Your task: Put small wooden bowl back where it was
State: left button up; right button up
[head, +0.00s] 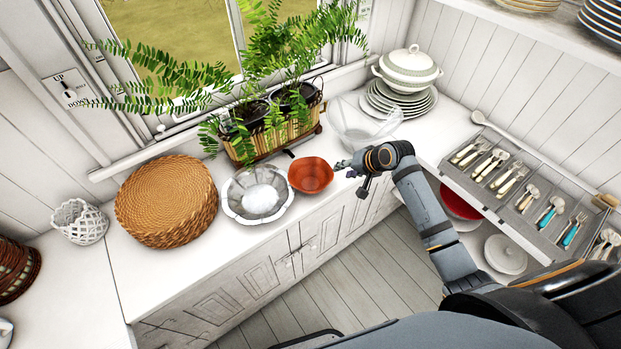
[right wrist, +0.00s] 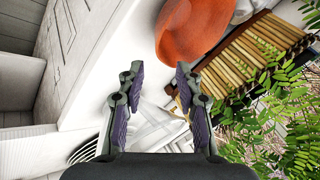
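The small wooden bowl (head: 310,176) is reddish orange and stands upright on the white counter, between a silver fluted bowl and my right gripper. My right gripper (head: 345,166) is just to the right of the bowl's rim. In the right wrist view my right gripper (right wrist: 158,80) has its two fingers spread, with nothing held between them. The wooden bowl (right wrist: 190,28) is ahead of the fingertips there, toward the upper right, cut by the frame's top edge. My left gripper is in neither view.
The silver fluted bowl (head: 255,196) stands left of the wooden bowl. A planter (head: 272,137) with ferns is behind it. A clear glass bowl (head: 362,128) and stacked plates (head: 398,101) are behind my right gripper. A woven basket (head: 166,201) is left; a cutlery tray (head: 510,190) is right.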

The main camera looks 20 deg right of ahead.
aim_at(331, 176)
jog(key=x, duration=0.5)
jog(key=shift+a, duration=0.1)
jog(key=x, duration=0.2)
jog(key=p+x, duration=0.1)
jog(key=x, duration=0.2)
jog(key=shift+s+a+f, duration=0.15)
jog(key=shift+s+a, duration=0.05)
jog(key=shift+a, duration=0.05)
jog(key=shift+s+d, duration=0.1)
jog(key=shift+c, duration=0.3)
grip_shut()
